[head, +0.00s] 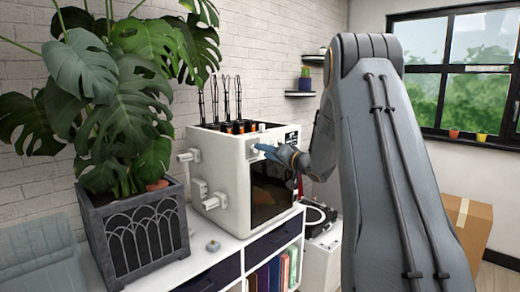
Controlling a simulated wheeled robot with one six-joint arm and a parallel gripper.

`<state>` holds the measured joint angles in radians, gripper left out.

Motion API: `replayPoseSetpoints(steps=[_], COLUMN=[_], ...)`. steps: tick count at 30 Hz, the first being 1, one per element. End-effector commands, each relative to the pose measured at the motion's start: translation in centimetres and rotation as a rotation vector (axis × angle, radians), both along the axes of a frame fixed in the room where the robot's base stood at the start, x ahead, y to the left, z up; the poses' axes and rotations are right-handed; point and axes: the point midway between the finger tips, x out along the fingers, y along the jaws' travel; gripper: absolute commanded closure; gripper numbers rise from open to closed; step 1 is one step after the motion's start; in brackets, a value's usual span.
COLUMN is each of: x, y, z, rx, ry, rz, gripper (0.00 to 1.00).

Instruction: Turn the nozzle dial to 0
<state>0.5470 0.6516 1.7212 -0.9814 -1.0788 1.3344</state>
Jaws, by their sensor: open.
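A white box-shaped machine (222,184) with a dark glass front stands on the white cabinet, with several black and orange parts along its top. My gripper (259,149) is at the upper front of the machine, close to its panel. It is open, though its fingers are small in this view. I cannot tell whether it touches anything. The nozzle dial cannot be made out clearly; my gripper and arm cover part of the front panel. No dial marking or number is readable.
A large leafy plant in a dark planter (138,235) stands left of the machine. Books (272,276) fill the shelf below. A cardboard box (468,222) is at the right, under the window.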

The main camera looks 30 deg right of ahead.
Motion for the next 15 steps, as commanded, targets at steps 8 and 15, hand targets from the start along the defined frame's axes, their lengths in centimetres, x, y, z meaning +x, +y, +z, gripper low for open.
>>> replayPoseSetpoints(steps=[8,15], x=[3.0,3.4], y=[0.9,1.0], z=[0.1,-0.1], rx=[0.0,0.0], ry=[0.0,0.001], rz=[0.0,-0.002], gripper=[0.56,0.56])
